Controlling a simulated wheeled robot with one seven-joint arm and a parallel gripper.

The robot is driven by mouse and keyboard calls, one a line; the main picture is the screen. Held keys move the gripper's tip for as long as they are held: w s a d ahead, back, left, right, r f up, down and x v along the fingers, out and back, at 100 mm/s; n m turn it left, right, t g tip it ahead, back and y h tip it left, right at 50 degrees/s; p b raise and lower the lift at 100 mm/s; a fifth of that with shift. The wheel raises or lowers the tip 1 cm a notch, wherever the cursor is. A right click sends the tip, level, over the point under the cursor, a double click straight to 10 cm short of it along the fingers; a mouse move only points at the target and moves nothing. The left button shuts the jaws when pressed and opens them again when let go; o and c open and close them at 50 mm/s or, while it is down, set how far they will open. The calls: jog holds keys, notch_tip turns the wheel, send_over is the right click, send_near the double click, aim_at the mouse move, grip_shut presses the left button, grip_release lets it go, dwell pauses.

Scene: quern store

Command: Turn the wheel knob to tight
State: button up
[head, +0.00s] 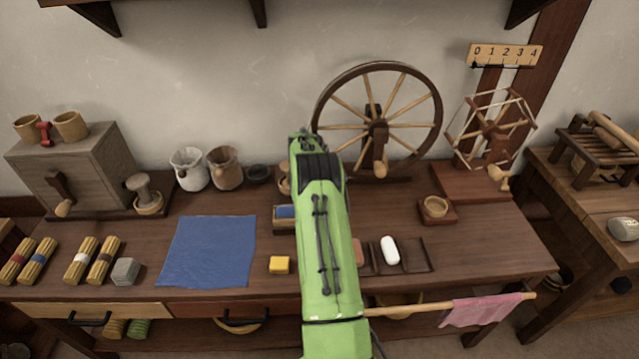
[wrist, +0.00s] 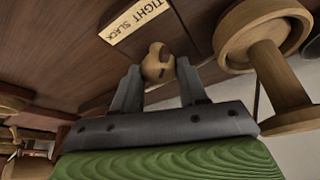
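The wheel knob (wrist: 158,65) is a small rounded wooden knob with a dark mark on its face, seen in the wrist view. A pale label (wrist: 136,18) reading TIGHT and SLACK lies just beyond it. My gripper (wrist: 158,70) has its two grey fingers on either side of the knob, and the tips appear to touch it. In the head view my green arm hides the gripper and the knob. The spinning wheel (head: 377,125) stands upright at the back of the table, right of my arm.
A wooden spool-shaped piece (wrist: 268,60) stands close to the right finger in the wrist view. A pink cloth (head: 486,309) hangs at the front.

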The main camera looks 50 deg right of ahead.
jog(key=o, duration=0.3)
jog(key=shift+r, duration=0.1)
jog(key=p+v, duration=0.3)
jog(key=v, duration=1.2)
jog(key=shift+r+p, duration=0.3)
